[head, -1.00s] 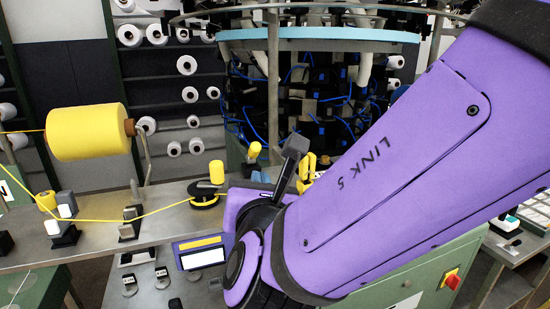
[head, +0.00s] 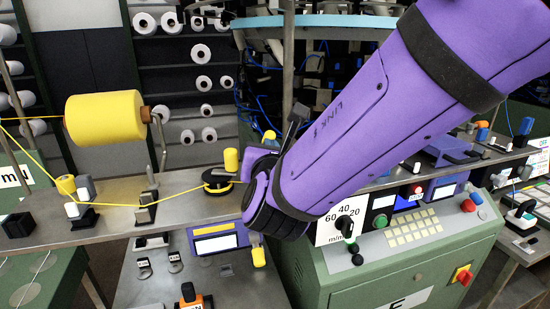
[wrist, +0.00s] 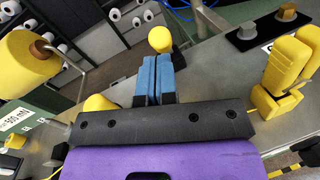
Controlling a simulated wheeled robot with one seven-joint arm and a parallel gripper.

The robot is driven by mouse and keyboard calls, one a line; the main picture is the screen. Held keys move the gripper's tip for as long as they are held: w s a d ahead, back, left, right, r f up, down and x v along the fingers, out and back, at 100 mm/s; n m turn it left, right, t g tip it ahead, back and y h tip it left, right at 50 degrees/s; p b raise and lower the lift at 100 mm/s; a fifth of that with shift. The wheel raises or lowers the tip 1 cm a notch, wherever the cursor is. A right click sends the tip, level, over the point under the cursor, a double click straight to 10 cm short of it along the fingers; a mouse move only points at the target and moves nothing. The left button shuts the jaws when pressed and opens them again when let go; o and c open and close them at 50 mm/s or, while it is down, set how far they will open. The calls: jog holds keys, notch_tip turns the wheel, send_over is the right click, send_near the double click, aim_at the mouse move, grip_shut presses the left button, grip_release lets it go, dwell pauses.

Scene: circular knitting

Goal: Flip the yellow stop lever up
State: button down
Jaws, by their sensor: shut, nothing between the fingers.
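My gripper (wrist: 158,58) shows in the wrist view with its two blue fingers together and nothing between them. A yellow rounded knob (wrist: 160,39), possibly the stop lever, shows just past the fingertips; I cannot tell if they touch. In the head view a yellow tip (head: 268,136) shows above my purple arm. Another small yellow knob (head: 258,256) hangs low beside a purple box, and I cannot tell for certain which is the lever.
Yellow blocks (wrist: 290,75) stand right of my gripper. A green control cabinet (head: 400,270) is at the lower right.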

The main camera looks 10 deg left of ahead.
aim_at(267, 134)
jog(key=shift+w+a, duration=0.1)
jog(key=shift+w, duration=0.3)
jog(key=shift+r, duration=0.1)
jog(key=shift+w+r+g, duration=0.1)
jog(key=shift+r+g, duration=0.05)
jog(key=shift+g, duration=0.25)
jog(key=shift+w+a+r+g+h, duration=0.15)
jog(key=shift+r+g+h, duration=0.15)
jog(key=shift+w+a+r+n+g+h, duration=0.15)
jog(key=shift+w+r+n+g+h, duration=0.15)
jog(key=shift+r+g, duration=0.35)
jog(key=shift+w+a+r+n+g+h, duration=0.1)
jog(key=shift+w+a+r+g+h, duration=0.1)
jog(key=shift+w+a+r+g, duration=0.3)
jog(key=shift+w+a+r+n+g+h, duration=0.1)
jog(key=shift+w+a+r+g+h, duration=0.1)
jog(key=shift+w+r+g, duration=0.3)
jog(key=shift+w+a+r+n+g+h, duration=0.1)
jog(key=shift+w+a+r+g+h, duration=0.2)
jog(key=shift+w+g, duration=0.35)
jog(key=shift+w+a, duration=0.1)
